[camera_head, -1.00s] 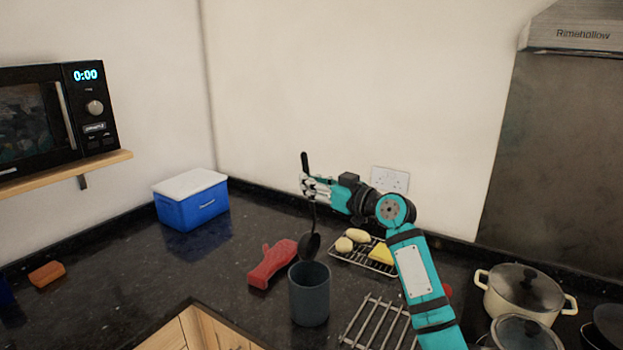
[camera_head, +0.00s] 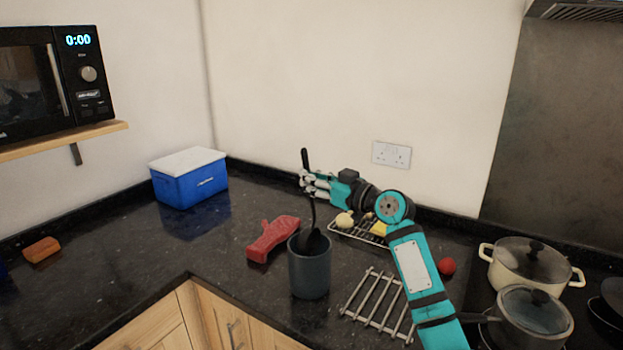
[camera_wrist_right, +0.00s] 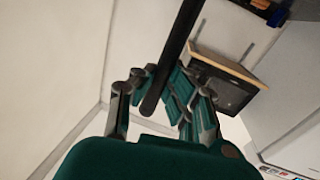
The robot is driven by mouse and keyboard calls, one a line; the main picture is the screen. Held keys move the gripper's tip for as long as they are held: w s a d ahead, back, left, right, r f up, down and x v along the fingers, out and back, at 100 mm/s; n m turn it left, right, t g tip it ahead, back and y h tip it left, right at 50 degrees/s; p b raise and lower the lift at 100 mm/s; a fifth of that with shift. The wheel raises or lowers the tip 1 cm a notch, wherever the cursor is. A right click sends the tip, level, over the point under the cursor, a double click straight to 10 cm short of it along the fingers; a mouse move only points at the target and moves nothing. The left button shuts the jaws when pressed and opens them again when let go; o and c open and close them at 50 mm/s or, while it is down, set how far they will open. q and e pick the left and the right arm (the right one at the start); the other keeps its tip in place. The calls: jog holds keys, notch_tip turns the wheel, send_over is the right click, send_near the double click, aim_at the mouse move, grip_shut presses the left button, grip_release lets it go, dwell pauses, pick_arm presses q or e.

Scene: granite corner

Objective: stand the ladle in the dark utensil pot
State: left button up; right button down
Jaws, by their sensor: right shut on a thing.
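The black ladle (camera_head: 313,240) hangs upright, bowl down, in my right gripper (camera_head: 306,180). The gripper is shut on its handle, and the handle also shows between the fingers in the right wrist view (camera_wrist_right: 172,55). The ladle's bowl is at the mouth of the dark utensil pot (camera_head: 309,274), its lower part hidden behind or inside the rim. I cannot tell whether it touches the pot. The pot stands upright on the dark counter, below my right gripper. My left gripper is not in view.
A red oven mitt (camera_head: 272,238) lies just left of the pot. A metal trivet (camera_head: 378,304) lies to its right. A cooling rack (camera_head: 350,232) with food is behind, under my right arm. Pans (camera_head: 530,262) stand at right. A blue box (camera_head: 189,184) sits back left.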

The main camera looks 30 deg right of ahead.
aim_at(312, 197)
jog(key=shift+f+b, duration=2.15)
jog(key=shift+f, duration=0.35)
jog(key=c, duration=1.4)
grip_release()
jog(key=shift+o, duration=0.2)
jog(key=v, duration=1.2)
